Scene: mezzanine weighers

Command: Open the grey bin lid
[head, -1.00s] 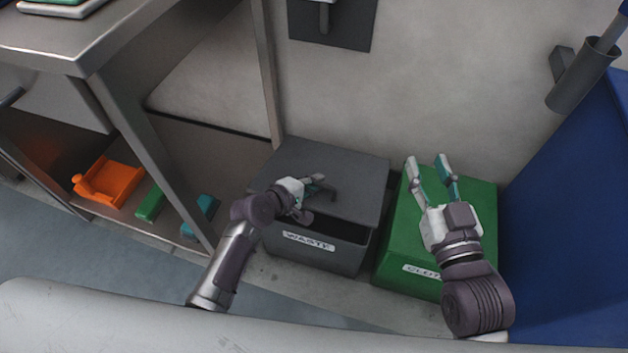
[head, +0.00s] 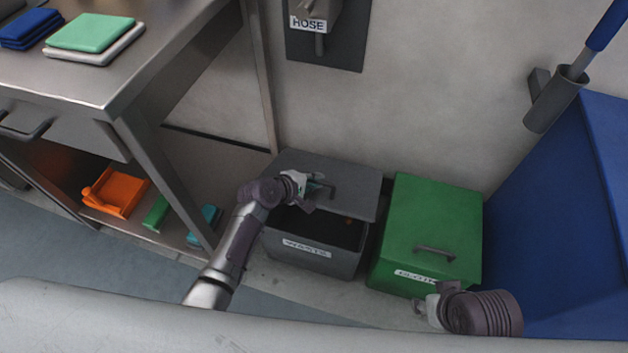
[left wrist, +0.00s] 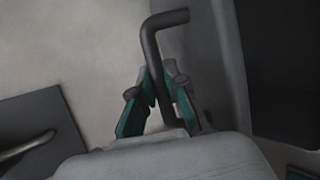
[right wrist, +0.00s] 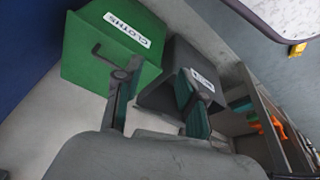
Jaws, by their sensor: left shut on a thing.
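The grey bin (head: 315,258), labelled WASTE, stands on the floor against the wall. Its grey lid (head: 352,177) is partly raised at the front, and a dark opening shows below its front edge. My left gripper (head: 316,189) is shut on the lid's dark bar handle (head: 331,192). In the left wrist view the handle (left wrist: 152,45) passes between the fingers (left wrist: 163,92). My right gripper (head: 427,309) is low in front of the green bin. In the right wrist view its fingers (right wrist: 160,95) are apart with nothing between them.
A closed green bin (head: 430,225) labelled CLOTHS stands right of the grey one. A steel table (head: 180,75) with a lower shelf is at left, its leg near my left arm. A blue cabinet-like block (head: 560,220) is at right. The wall is close behind the bins.

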